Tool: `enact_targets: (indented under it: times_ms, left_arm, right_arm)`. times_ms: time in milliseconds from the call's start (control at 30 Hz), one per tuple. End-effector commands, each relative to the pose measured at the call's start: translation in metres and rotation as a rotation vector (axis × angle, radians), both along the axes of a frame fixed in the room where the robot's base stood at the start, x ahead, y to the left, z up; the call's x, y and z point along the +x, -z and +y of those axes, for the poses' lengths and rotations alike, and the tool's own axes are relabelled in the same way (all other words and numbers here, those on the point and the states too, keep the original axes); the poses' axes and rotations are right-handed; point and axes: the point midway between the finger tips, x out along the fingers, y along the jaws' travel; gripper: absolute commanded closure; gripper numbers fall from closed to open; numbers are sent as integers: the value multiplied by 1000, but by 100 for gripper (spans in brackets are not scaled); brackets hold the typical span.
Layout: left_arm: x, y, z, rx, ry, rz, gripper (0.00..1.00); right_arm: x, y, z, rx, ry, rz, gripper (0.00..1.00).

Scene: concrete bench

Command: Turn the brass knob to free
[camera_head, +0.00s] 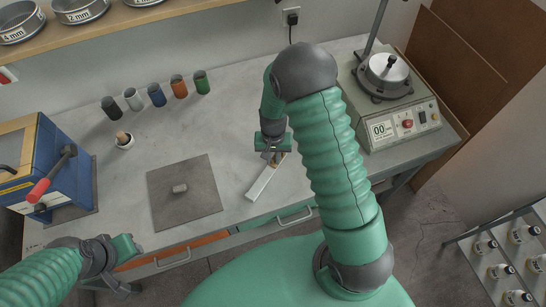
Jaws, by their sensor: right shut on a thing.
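A long pale bar-shaped thing (263,184) lies on the bench with its upper end under my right gripper (273,157). A small brass-coloured bit shows at that end, by the fingertips. My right gripper points down and is shut there, apparently on the brass knob; the fingers hide most of it, and its turn angle cannot be seen. My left gripper (136,246) is low at the left, over the bench's front edge and away from the bar. Whether its fingers are open cannot be made out.
A grey mat (195,209) with a small block lies left of the bar. Several coloured cups (157,96) stand behind. A blue box (66,171) with a red-handled lever stands left. A sieve shaker (398,115) stands right. A bottle rack (500,257) is beyond the bench.

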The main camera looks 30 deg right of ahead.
Motion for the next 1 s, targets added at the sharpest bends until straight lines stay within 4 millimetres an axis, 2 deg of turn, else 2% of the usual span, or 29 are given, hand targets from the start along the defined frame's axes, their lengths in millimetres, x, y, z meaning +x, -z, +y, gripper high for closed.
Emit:
enact_targets:
  times_ms: [467,500,667,1000]
  left_arm:
    - [0,0,0,0,0,0,64]
    - [0,0,0,0,0,0,64]
    - [0,0,0,0,0,0,64]
    - [0,0,0,0,0,0,64]
  right_arm:
    - [1,0,0,0,-15,-2,100]
    - [1,0,0,0,-15,-2,82]
    - [1,0,0,-1,-15,-2,62]
    - [1,-4,0,0,-15,-2,62]
